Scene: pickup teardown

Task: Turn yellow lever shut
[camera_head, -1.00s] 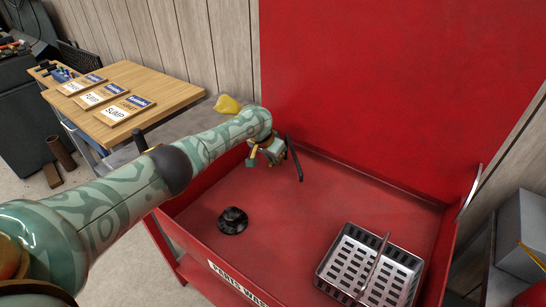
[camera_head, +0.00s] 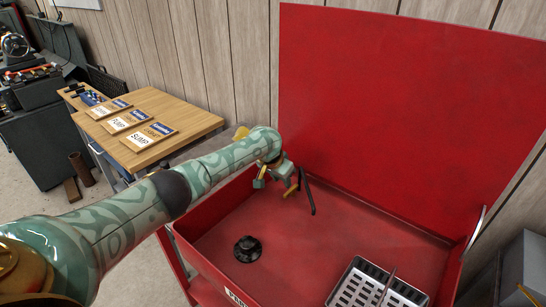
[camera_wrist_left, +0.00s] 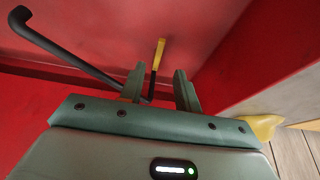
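The yellow lever (camera_wrist_left: 160,50) has a yellow grip on a thin dark stem. In the left wrist view it shows ahead of my fingers, its stem running down into the gap between them. In the head view the lever (camera_head: 291,189) is small, beside the black spout (camera_head: 308,195) at the basin's back left corner. My left gripper (camera_head: 272,176) is at this corner, left of the lever. In the left wrist view my left gripper (camera_wrist_left: 160,90) has its fingers apart, with no clear contact on the lever. My right gripper is out of view.
The red parts washer basin (camera_head: 340,215) holds a round black part (camera_head: 248,249) and a metal basket (camera_head: 365,285). Its red lid (camera_head: 400,110) stands up behind. A yellow object (camera_head: 241,132) is behind my arm. A wooden table (camera_head: 185,112) stands at left.

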